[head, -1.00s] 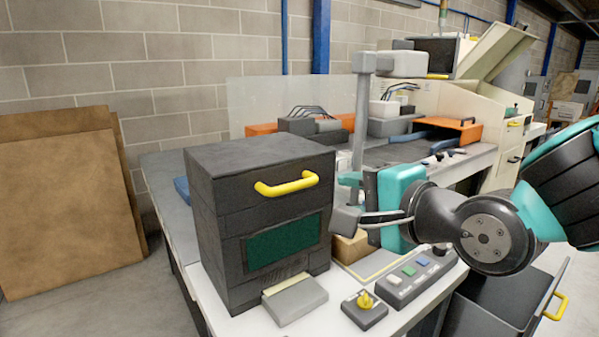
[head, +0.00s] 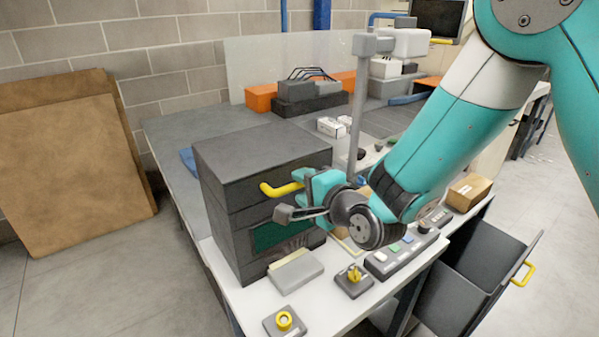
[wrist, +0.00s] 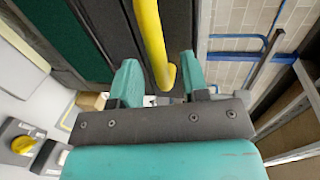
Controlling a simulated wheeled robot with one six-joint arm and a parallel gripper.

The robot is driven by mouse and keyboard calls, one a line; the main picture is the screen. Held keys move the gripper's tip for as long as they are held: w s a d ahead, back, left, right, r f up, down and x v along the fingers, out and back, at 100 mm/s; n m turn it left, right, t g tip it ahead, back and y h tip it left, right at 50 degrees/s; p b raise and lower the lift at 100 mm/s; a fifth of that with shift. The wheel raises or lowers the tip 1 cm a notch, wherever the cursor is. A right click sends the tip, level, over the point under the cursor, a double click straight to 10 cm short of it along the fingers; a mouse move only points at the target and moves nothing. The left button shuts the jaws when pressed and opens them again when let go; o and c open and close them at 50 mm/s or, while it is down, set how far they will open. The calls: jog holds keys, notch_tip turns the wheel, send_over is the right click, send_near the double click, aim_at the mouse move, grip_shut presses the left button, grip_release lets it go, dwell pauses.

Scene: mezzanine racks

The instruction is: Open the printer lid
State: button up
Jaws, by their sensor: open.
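The printer is a dark grey box (head: 232,215) with a dark green front panel (head: 268,236), standing on the white bench. Its lid (head: 262,152) looks shut. A yellow handle (head: 279,189) sits on the front near the top. My gripper (head: 305,181) is at the right end of the handle and hides part of it. In the wrist view my gripper (wrist: 158,76) is open, and the yellow handle (wrist: 150,35) reaches between the two fingers. I cannot tell whether they touch it.
On the bench in front are a grey tray-like piece (head: 296,270), a yellow knob box (head: 354,278), a yellow button box (head: 285,320) and a button panel (head: 402,252). A grey post (head: 358,120) stands behind my gripper. An open drawer (head: 470,270) sticks out at right.

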jog(key=shift+x, duration=0.95)
jog(key=shift+c, duration=0.2)
grip_shut()
jog(key=shift+r, duration=0.1)
